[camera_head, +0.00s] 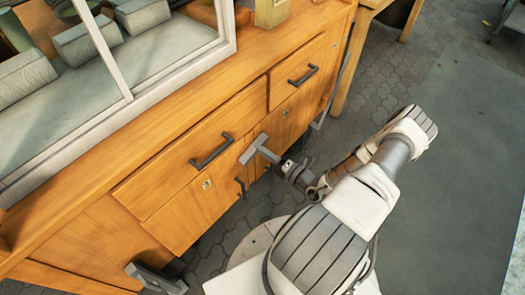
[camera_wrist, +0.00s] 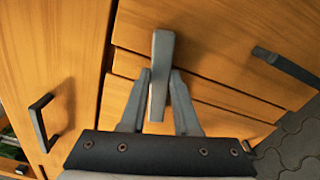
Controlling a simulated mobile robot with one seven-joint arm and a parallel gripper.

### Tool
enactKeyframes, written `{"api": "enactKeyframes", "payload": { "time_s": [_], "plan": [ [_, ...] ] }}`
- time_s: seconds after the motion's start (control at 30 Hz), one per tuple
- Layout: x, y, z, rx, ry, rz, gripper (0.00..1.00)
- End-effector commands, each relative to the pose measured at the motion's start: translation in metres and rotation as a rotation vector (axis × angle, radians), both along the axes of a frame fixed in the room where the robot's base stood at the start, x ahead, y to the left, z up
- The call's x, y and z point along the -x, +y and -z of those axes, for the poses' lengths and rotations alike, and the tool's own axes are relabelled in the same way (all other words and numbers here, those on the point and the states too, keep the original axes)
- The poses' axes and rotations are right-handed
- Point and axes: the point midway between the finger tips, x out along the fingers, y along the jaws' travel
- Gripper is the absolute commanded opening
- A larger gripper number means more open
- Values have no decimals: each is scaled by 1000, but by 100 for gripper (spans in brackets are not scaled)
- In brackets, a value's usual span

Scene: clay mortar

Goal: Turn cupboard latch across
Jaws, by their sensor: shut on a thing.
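The cupboard latch (camera_head: 246,156) is a plain grey bar on the front of a wooden cupboard (camera_head: 190,205), and it lies at a slant in the head view. My gripper (camera_head: 261,149) reaches it from the right, its fingers meeting the bar near the middle. In the wrist view the latch (camera_wrist: 162,44) stands nearly upright, and the two grey fingers of my gripper (camera_wrist: 160,76) are shut on it from both sides. The latch's mounting on the wood is hidden behind the bar.
Dark handles sit near the latch: a drawer handle (camera_head: 211,151) to its left, another (camera_head: 303,76) to its upper right, and a small upright one (camera_head: 240,187) just below. Window frames (camera_head: 105,50) stand on the cupboard top.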

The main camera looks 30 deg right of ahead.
Motion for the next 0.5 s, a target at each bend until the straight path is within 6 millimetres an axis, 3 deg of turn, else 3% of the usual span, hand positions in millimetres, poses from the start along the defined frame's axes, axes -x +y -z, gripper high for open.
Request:
{"api": "enactKeyframes", "payload": {
  "time_s": [0.5],
  "plan": [
    [0, 0, 4, -243, 90, -1, 0]
  ]
}}
